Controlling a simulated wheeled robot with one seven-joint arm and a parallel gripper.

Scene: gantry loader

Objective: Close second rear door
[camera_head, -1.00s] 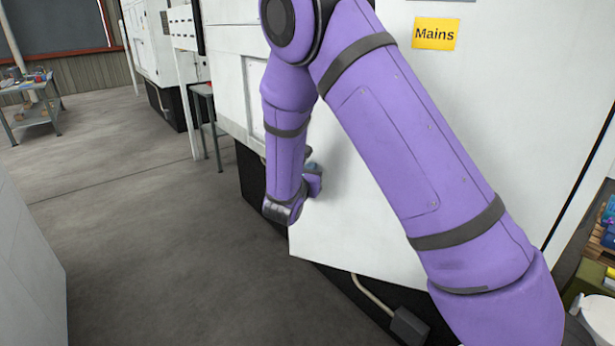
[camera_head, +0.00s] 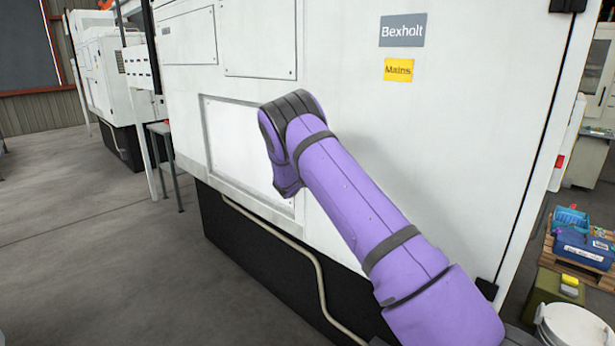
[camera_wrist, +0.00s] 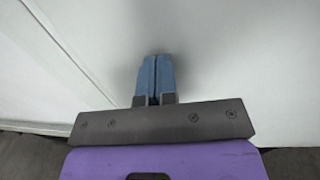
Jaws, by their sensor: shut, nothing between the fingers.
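The rear door is a white panel (camera_head: 460,140) with a grey "Bexholt" sign and a yellow "Mains" sign, on the machine in the head view. Black hinges show at its right edge. It looks about in line with the machine's side; my arm hides part of its left edge, so I cannot tell whether it is fully flush. In the wrist view, my gripper (camera_wrist: 157,78) has its blue fingers together and empty, pointing at a white surface (camera_wrist: 230,60). The tips are at or very near it; contact is unclear. The head view hides the fingers behind my arm.
A recessed panel (camera_head: 240,150) is left of the door. A pipe (camera_head: 300,250) runs along the machine's dark base. A pallet with blue bins (camera_head: 585,245) and a green box (camera_head: 550,292) stand at right. The floor at left is clear.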

